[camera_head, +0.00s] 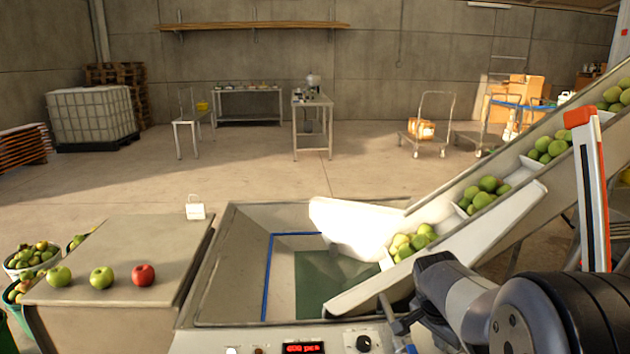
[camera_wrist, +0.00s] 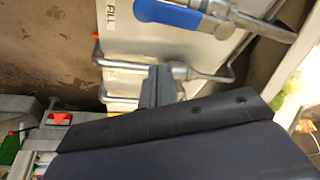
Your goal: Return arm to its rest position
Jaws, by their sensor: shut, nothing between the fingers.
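My arm (camera_head: 490,305) reaches in from the lower right of the head view, its dark rounded links close to the camera. The far end of the arm is low, beside the control panel (camera_head: 325,341), and its tips are hard to make out there. In the wrist view my gripper (camera_wrist: 156,86) shows as narrow grey fingers, shut and empty. They point at a white panel with pipes (camera_wrist: 190,72) and a blue-handled valve (camera_wrist: 168,14). I cannot tell whether the fingers touch a pipe.
An inclined conveyor (camera_head: 520,215) with green apples rises to the right above a metal hopper (camera_head: 235,270). A side table (camera_head: 125,250) at left bears two green apples and a red one. An orange-white post (camera_head: 592,190) stands near my arm.

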